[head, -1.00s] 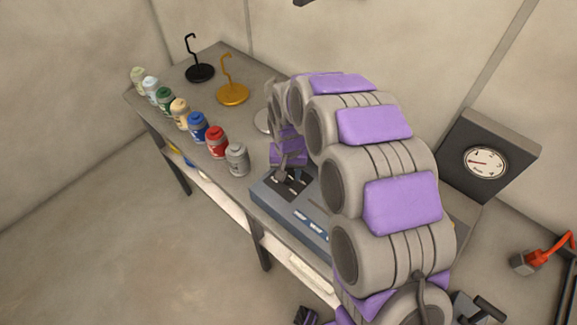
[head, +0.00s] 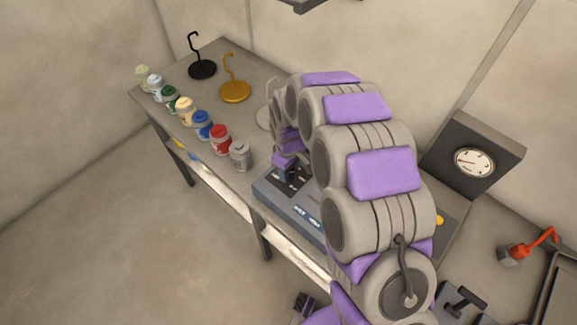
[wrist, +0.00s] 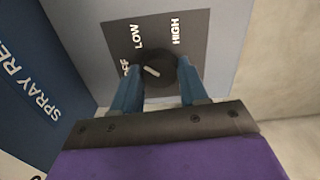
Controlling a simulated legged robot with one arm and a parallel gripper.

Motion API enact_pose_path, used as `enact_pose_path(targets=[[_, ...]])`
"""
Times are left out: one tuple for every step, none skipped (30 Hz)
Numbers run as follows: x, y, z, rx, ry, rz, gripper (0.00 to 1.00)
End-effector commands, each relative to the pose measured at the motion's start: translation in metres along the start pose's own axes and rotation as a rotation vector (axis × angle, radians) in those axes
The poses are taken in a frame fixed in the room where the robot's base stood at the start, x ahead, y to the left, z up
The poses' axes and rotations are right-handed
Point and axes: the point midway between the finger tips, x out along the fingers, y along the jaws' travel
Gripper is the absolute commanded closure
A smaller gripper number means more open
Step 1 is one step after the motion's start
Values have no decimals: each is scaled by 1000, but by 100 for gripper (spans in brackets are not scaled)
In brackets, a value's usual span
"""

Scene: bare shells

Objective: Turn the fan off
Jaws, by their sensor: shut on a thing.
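The fan's control panel is a grey-blue box (head: 268,193) on the workbench, partly hidden behind my arm. In the wrist view its dark plate (wrist: 119,38) carries the words OFF, LOW and HIGH, with OFF partly covered by a finger. A round black knob (wrist: 160,65) sits on the plate. A short pale mark on the knob slants up and left, towards the OFF and LOW side; its exact setting is hard to tell. My gripper (wrist: 160,80) has its two blue fingers on either side of the knob, shut on it. In the head view my gripper (head: 288,170) is at the box's top.
Several paint jars (head: 202,126) line the left edge of the workbench (head: 213,62). A black hook stand (head: 202,69) and a yellow one (head: 235,90) stand behind them. A dark box with a dial (head: 473,161) is at the right. The floor at left is clear.

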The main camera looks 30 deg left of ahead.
Motion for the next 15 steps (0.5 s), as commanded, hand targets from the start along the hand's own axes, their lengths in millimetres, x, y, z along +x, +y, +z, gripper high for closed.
enact_pose_path(targets=[[-3, 1, -2, -44, 5, 4, 87], [-3, 1, -2, -73, 5, 4, 87], [-3, 1, -2, -110, 6, 3, 87], [-3, 2, -2, -138, 6, 4, 87], [-3, 2, -2, -167, 6, 3, 87], [-2, 2, -2, -204, 6, 4, 87], [-2, 2, -2, -233, 6, 4, 87], [-2, 2, -2, -261, 6, 4, 87], [-2, 2, -2, -299, 6, 5, 87], [-2, 2, -2, -327, 6, 5, 87], [-2, 2, -2, -353, 6, 5, 87], [-2, 2, -2, -388, 6, 5, 87], [-2, 2, -2, -413, 6, 5, 87], [-2, 2, -2, -438, 6, 5, 87], [-2, 2, -2, -470, 6, 6, 87]])
